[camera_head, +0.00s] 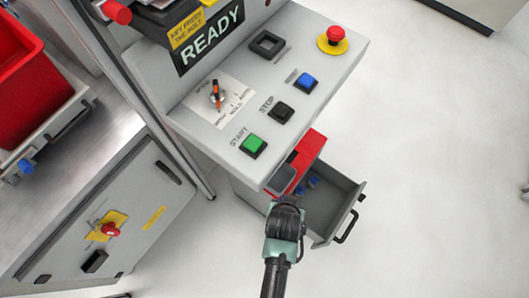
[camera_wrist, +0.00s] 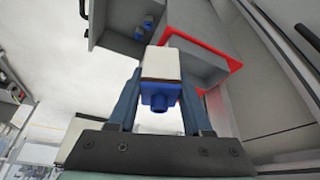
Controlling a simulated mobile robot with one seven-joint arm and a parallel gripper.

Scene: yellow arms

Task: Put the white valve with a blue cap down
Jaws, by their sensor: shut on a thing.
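The white valve with a blue cap (camera_wrist: 161,66) is between the two fingers of my gripper (camera_wrist: 160,88) in the wrist view. Its white body points away from the wrist and its blue cap faces the camera. My gripper is shut on it. In the head view my gripper (camera_head: 286,207) is over the near left edge of an open grey drawer (camera_head: 340,190); the valve cannot be made out there. The drawer also shows at the top of the wrist view (camera_wrist: 108,38), beyond the valve.
Small blue-capped parts (camera_head: 312,182) lie in the drawer. A red-edged piece (camera_head: 311,149) is beside it, under the control panel (camera_head: 330,62) with its buttons. The drawer handle (camera_head: 347,226) sticks out to the right. Open floor (camera_head: 440,170) lies to the right.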

